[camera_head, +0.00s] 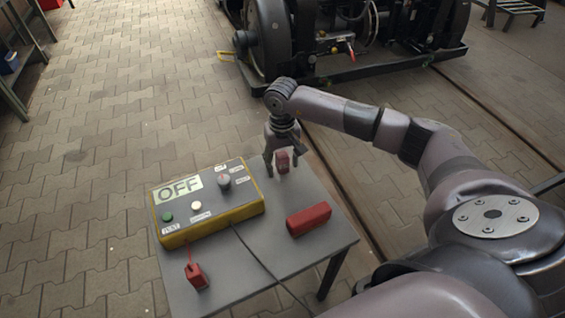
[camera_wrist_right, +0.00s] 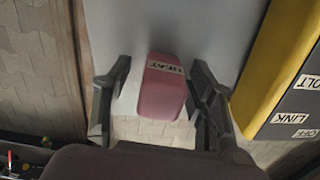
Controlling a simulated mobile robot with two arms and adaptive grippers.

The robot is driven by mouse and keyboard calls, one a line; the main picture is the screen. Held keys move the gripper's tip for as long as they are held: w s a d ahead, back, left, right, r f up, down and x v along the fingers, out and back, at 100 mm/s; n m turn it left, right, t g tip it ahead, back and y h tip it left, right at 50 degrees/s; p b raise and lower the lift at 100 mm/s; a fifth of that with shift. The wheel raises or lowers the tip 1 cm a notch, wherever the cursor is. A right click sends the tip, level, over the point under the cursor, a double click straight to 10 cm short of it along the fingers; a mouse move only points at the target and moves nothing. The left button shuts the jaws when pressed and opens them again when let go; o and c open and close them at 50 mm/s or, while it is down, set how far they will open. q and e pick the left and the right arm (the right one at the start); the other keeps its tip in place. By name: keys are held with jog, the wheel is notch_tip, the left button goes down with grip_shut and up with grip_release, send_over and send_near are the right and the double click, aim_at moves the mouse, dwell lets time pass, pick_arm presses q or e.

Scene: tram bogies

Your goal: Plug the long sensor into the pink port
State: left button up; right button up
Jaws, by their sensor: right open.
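A long red block (camera_head: 309,218) lies on the grey table, right of the control box; it may be the long sensor. A shorter dull red block (camera_head: 283,162) stands near the table's far edge. In the right wrist view this block (camera_wrist_right: 163,90) looks pinkish and bears a white label, hard to read. My right gripper (camera_head: 282,160) is open around it, one finger on each side, with a gap at the left finger. The wrist view also shows the open gripper (camera_wrist_right: 160,75). I cannot make out a pink port. My left gripper is not in view.
A yellow-edged control box (camera_head: 208,200) with an OFF sign, buttons and a knob stands on the table (camera_head: 262,262). A small red piece (camera_head: 196,275) lies at the front left. A dark cable crosses the table. A bogie (camera_head: 345,40) stands behind.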

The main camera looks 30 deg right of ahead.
aim_at(282, 153)
jog(key=shift+f, duration=0.1)
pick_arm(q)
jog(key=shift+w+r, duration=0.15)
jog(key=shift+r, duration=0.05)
pick_arm(e)
jog(key=shift+c, duration=0.6)
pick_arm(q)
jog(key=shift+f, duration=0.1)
pick_arm(e)
jog(key=c, duration=1)
jog(key=shift+c, duration=0.2)
jog(key=shift+r, duration=0.65)
pick_arm(q)
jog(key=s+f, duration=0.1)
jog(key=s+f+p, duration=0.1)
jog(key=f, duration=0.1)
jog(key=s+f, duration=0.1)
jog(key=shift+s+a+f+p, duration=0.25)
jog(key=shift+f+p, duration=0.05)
jog(key=shift+p, duration=0.05)
pick_arm(e)
notch_tip(282, 153, up, 19)
